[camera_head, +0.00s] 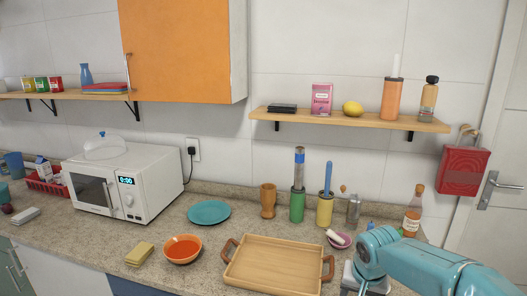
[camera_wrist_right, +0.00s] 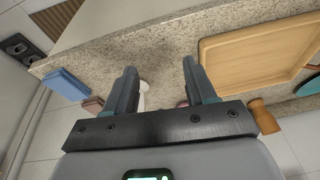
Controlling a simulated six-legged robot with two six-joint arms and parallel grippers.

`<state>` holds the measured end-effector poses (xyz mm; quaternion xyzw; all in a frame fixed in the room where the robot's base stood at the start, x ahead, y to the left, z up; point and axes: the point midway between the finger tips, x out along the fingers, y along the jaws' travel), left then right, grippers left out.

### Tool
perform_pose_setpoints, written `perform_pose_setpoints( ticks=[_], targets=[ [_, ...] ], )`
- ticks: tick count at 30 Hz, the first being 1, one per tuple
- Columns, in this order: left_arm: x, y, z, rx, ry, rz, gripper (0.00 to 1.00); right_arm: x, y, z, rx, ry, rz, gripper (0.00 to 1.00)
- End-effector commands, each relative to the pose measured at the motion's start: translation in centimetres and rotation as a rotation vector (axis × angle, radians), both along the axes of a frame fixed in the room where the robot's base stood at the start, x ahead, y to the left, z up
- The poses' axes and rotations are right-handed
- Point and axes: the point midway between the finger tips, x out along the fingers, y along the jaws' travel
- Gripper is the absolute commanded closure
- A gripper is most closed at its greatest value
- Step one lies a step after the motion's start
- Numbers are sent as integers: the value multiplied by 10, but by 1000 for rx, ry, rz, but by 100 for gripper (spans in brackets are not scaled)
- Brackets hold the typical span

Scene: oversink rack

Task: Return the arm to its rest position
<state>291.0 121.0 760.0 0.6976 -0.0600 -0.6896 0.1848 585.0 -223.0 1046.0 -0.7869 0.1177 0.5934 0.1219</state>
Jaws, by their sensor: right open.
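My right arm (camera_head: 425,262) is teal and comes in from the lower right in the head view, over the right end of the counter. In the right wrist view my right gripper (camera_wrist_right: 159,68) has its two dark fingers spread apart. Bare speckled counter shows between the tips. A small white item, partly hidden, shows between the fingers closer to the palm; nothing is visibly clamped. My left gripper is in neither view.
The wooden tray (camera_head: 276,265) lies left of my right arm; it also shows in the right wrist view (camera_wrist_right: 245,55). A bottle (camera_head: 412,212) stands behind the arm. An orange bowl (camera_head: 183,249), teal plate (camera_head: 209,213) and microwave (camera_head: 140,182) are farther left. A shelf (camera_head: 350,119) hangs above.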

Motion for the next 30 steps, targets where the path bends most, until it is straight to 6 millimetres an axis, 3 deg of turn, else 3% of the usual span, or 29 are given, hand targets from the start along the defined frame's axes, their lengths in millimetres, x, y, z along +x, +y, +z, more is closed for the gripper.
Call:
perform_pose_setpoints(
  ticks=[5,8,12,15,18,21,24,30],
  targets=[
    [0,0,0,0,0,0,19,-26,30,-82,90,63,113,44],
    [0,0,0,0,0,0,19,-60,53,-141,172,105,178,44],
    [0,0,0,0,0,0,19,-139,85,-223,296,154,229,44],
    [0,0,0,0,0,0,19,-200,98,-260,349,176,228,44],
    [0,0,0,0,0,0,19,-249,104,-278,365,192,217,44],
    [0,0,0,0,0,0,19,-281,104,-284,361,202,211,44],
    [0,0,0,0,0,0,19,-294,104,-286,356,203,209,44],
    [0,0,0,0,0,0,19,-295,104,-286,354,202,209,44]
  ],
)
